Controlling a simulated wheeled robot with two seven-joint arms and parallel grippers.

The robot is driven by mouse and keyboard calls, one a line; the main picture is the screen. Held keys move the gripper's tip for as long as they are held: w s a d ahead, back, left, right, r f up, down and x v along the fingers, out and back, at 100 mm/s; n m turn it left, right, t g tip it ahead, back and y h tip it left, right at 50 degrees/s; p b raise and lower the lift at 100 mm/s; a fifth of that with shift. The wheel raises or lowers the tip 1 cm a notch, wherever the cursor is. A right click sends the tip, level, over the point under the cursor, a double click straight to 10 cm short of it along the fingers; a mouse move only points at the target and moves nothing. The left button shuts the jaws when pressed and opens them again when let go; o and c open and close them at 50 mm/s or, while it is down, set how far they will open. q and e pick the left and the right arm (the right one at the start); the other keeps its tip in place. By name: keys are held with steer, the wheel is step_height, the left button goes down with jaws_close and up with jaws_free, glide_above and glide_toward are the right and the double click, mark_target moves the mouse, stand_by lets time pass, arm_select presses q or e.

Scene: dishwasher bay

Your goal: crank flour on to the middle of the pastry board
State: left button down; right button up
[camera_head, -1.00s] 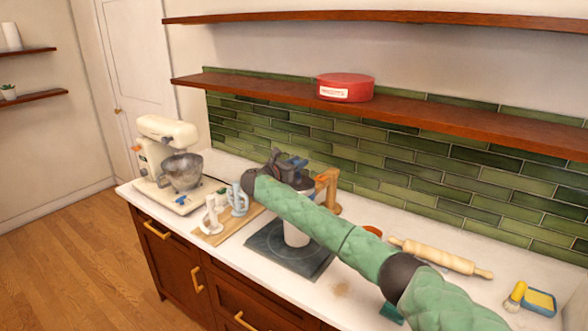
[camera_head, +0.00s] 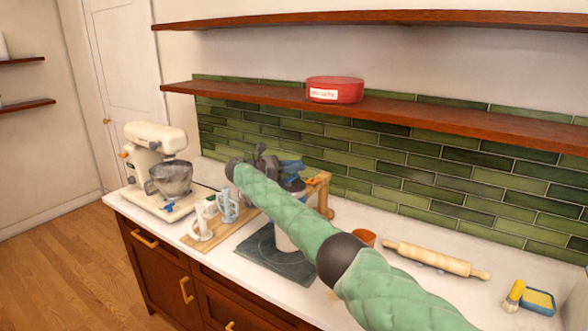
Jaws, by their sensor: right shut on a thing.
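The dark square pastry board (camera_head: 268,262) lies on the white counter, partly under my right arm. A pale cylinder, which looks like the flour sifter (camera_head: 284,242), shows below my green forearm over the board. My arm hides most of it, and I cannot tell whether it touches the board. My right gripper (camera_head: 272,165) is at the top of it, shut, beside a blue part (camera_head: 292,166) that may belong to its crank. The exact grip is hidden. My left gripper is not in view.
A cream stand mixer (camera_head: 158,165) stands at the left. White and blue cups (camera_head: 229,206) stand on a wooden board (camera_head: 194,242). A wooden stand (camera_head: 323,190) is behind my arm.

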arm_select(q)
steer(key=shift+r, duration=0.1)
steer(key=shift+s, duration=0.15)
arm_select(e)
steer(key=o, duration=1)
steer(key=shift+d, duration=0.1)
steer(key=shift+c, duration=0.2)
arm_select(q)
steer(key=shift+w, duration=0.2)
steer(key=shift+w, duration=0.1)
arm_select(e)
steer(key=shift+a, duration=0.3)
steer(key=a+b, duration=0.1)
steer(key=a, duration=0.1)
steer(key=a+b, duration=0.1)
steer(key=a, duration=0.1)
steer(key=s+a+b, duration=0.1)
steer(key=a, duration=0.1)
steer(key=shift+a, duration=0.15)
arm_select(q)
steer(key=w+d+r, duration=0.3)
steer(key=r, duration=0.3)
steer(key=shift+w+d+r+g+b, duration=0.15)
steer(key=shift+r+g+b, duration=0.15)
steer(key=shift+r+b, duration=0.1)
arm_select(e)
steer(key=shift+s+a, duration=0.1)
steer(key=shift+a, duration=0.3)
